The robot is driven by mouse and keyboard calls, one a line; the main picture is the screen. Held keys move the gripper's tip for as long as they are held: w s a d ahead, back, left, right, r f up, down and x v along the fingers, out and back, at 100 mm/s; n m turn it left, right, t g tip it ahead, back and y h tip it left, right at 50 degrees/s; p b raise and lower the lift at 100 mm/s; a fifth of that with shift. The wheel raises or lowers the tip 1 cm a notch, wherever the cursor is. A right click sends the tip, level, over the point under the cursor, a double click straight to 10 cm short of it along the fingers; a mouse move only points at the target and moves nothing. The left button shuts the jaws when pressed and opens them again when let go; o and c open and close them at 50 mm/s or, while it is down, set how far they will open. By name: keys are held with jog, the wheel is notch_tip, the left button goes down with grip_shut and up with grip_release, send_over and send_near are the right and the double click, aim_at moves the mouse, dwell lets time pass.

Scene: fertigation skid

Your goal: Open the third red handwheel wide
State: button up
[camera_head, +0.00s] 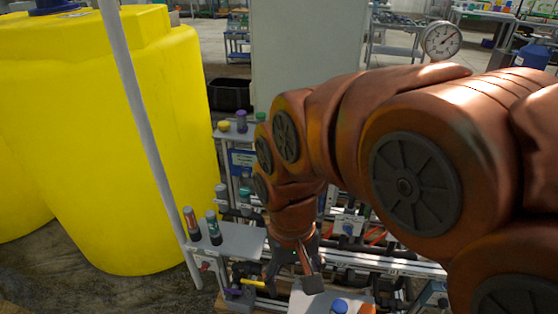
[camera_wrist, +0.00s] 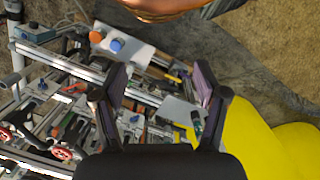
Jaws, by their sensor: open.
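In the wrist view, a red handwheel (camera_wrist: 62,152) shows at the lower left, with a second red handwheel (camera_wrist: 4,134) partly cut off at the left edge. I cannot tell which of them is the third. No handwheel can be made out clearly in the head view, where my arm covers much of the skid (camera_head: 400,262). My gripper (camera_head: 293,274) points down over the skid's near left part. In the wrist view my gripper (camera_wrist: 160,95) is open with nothing between its fingers. Both visible handwheels lie to the left of the fingers, apart from them.
A large yellow tank (camera_head: 120,140) stands left of the skid, behind a slanted grey post (camera_head: 135,90). A small plate (camera_head: 230,240) with bottles stands beside my gripper. A yellow handle (camera_head: 253,283) is close by. A pressure gauge (camera_head: 441,40) is at the upper right.

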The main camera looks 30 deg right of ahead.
jog(key=shift+o, duration=0.9)
jog(key=w+d+r+m, duration=0.2)
jog(key=w+m, duration=0.3)
jog(key=w, duration=0.4)
jog(key=shift+d+r+b, duration=0.15)
jog(key=shift+d+b, duration=0.15)
jog(key=shift+d, duration=0.2)
jog(key=w+d+m, duration=0.6)
jog(key=w, duration=0.2)
jog(key=w+d+m+t+b, duration=0.1)
jog(key=w+d+m, duration=0.5)
jog(key=w+d, duration=0.1)
jog(key=w+d+f+m+b, duration=0.1)
jog(key=w+d+m, duration=0.5)
jog(key=w, duration=0.3)
jog(key=shift+w+d+t, duration=0.3)
jog(key=shift+w+d, duration=0.1)
jog(key=shift+d+f+m, duration=0.1)
jog(key=shift+f+m, duration=0.2)
jog(key=shift+f, duration=0.05)
jog(key=shift+f+p, duration=0.6)
jog(key=shift+f, duration=3)
jog(key=c, duration=1.1)
